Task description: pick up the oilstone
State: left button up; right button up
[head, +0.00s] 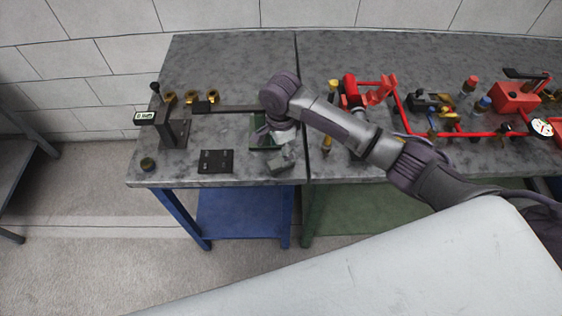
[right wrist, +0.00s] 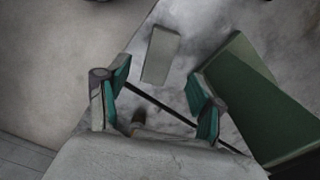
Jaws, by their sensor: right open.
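A pale grey block, which looks like the oilstone (head: 279,167), lies flat on the grey worktop close to its front edge. In the right wrist view the oilstone (right wrist: 160,54) lies beyond the fingertips, apart from them. My right gripper (head: 283,147) reaches in from the right and points down by the stone, partly covering it in the head view. In the right wrist view the gripper (right wrist: 161,83) is open, with nothing between its teal-padded fingers. My left gripper is not in view.
A dark green plate (right wrist: 255,95) lies beside the stone, away from the edge. A black slotted plate (head: 215,161) lies left of it. A vise-like fixture (head: 173,131) and brass fittings stand further left. Red pipework (head: 400,110) fills the right table, across a narrow seam.

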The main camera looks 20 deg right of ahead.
aim_at(274, 165)
notch_tip(274, 165, down, 5)
jog(key=shift+r+p, duration=0.1)
jog(key=shift+p, duration=0.45)
grip_shut()
